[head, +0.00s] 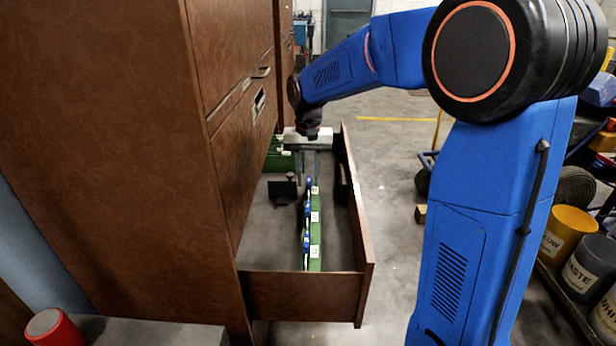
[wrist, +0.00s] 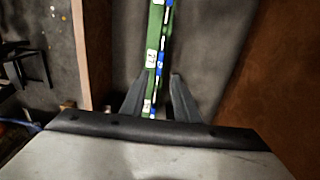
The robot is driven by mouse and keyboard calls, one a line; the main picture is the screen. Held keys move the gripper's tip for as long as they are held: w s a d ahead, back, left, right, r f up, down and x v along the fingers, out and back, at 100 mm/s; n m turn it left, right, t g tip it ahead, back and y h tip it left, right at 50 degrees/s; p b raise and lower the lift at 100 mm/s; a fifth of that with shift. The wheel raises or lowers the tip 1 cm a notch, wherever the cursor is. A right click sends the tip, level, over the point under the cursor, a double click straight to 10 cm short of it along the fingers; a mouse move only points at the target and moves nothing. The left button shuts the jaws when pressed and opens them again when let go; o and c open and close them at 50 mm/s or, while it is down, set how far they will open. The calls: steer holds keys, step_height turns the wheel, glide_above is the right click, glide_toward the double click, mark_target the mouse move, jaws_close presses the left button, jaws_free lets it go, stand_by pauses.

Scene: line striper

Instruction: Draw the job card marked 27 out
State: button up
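An open brown drawer (head: 305,285) holds a row of green job cards (head: 315,264) with white number labels and blue clips. The cards also show in the wrist view (wrist: 154,38), running up from between my fingers. My gripper (head: 309,173) points down over the far part of the drawer, at the far end of the visible row. In the wrist view its two fingers (wrist: 158,82) are apart, one on each side of the green row. I cannot tell whether they touch a card.
A black upright plate (head: 284,188) stands in the drawer left of the cards. The drawer's right wall (head: 356,205) is close beside my gripper. The tall brown cabinet (head: 110,120) fills the left. A red cylinder (head: 62,330) sits at front left. Paint buckets (head: 590,268) stand at right.

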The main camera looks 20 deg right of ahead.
mark_target(308, 206)
steer(key=shift+f, duration=4.95)
jaws_close()
